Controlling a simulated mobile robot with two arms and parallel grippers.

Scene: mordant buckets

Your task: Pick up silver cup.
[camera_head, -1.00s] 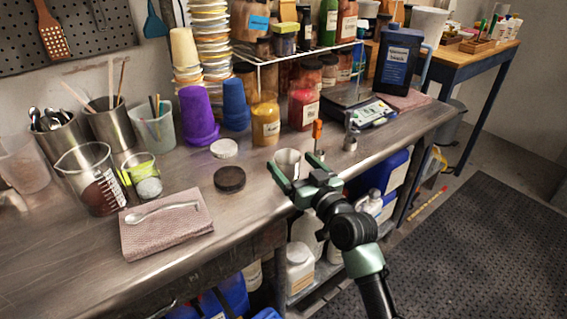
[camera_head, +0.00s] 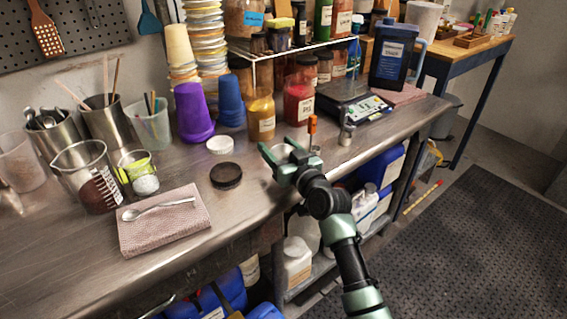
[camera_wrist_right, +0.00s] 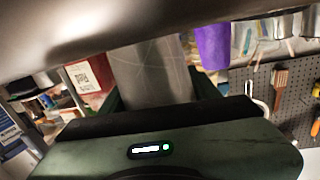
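The silver cup (camera_head: 283,153) is a small metal cup near the front edge of the steel bench, partly hidden behind my right gripper. My right gripper (camera_head: 279,147) has its two fingers on either side of the cup. In the right wrist view the cup (camera_wrist_right: 150,75) is a large grey cylinder between the dark green fingers. Whether the fingers press on it or stand slightly apart does not show clearly. The cup looks upright in the head view. My left gripper is in neither view.
A black lid (camera_head: 226,175) and a white lid (camera_head: 220,145) lie left of the cup. An orange-topped tool (camera_head: 312,130) stands close on its right. Yellow (camera_head: 261,118) and red (camera_head: 299,95) jars, a purple cup (camera_head: 194,113) and a scale (camera_head: 352,108) stand behind.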

